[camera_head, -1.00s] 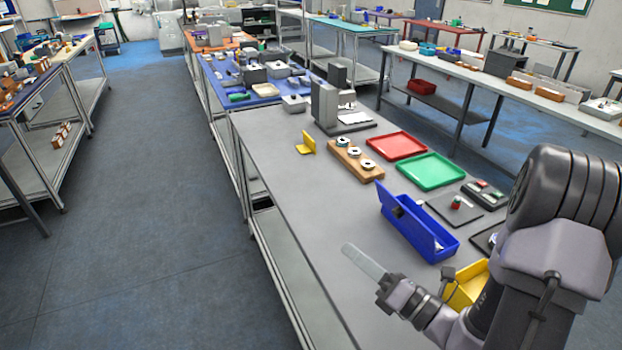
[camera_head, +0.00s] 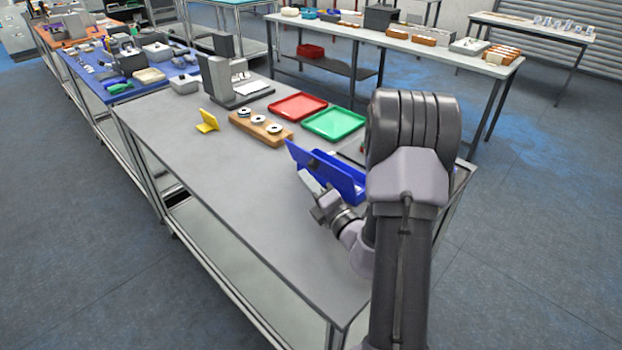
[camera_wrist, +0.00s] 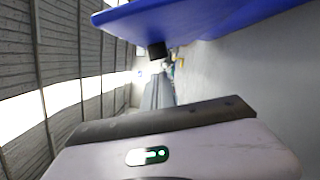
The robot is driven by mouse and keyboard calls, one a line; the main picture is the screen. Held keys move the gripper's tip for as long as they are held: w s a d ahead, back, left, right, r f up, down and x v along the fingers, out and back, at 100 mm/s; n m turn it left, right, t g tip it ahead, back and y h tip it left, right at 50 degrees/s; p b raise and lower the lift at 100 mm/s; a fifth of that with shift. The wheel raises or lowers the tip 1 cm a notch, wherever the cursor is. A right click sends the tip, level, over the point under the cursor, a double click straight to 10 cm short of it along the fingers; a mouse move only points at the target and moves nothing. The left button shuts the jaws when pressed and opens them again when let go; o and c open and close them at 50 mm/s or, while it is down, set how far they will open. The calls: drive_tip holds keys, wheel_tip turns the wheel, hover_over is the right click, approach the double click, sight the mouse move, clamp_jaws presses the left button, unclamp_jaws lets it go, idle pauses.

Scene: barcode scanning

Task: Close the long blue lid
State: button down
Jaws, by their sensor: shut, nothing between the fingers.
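The long blue lid (camera_head: 338,178) stands raised on its blue box (camera_head: 318,155) on the grey table, with a small dark block on its face. In the wrist view the blue lid (camera_wrist: 200,18) spans the top of the picture, with the dark block (camera_wrist: 157,50) below its edge. My gripper (camera_head: 309,180) is shut and empty, its pale fingers at the near side of the lid, close to its left half. The fingers (camera_wrist: 158,92) point away below the lid in the wrist view. I cannot tell whether they touch it. My arm hides the box's right end.
A red tray (camera_head: 297,106) and a green tray (camera_head: 334,123) lie behind the box. A wooden block with several round parts (camera_head: 260,128), a yellow bracket (camera_head: 207,121) and a grey stand (camera_head: 218,82) are to the left. The table's front left is clear.

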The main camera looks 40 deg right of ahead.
drive_tip(key=shift+w+d+r, duration=0.1)
drive_tip(key=shift+d+r, duration=0.15)
drive_tip(key=shift+d, duration=0.4)
drive_tip(key=shift+r, duration=0.1)
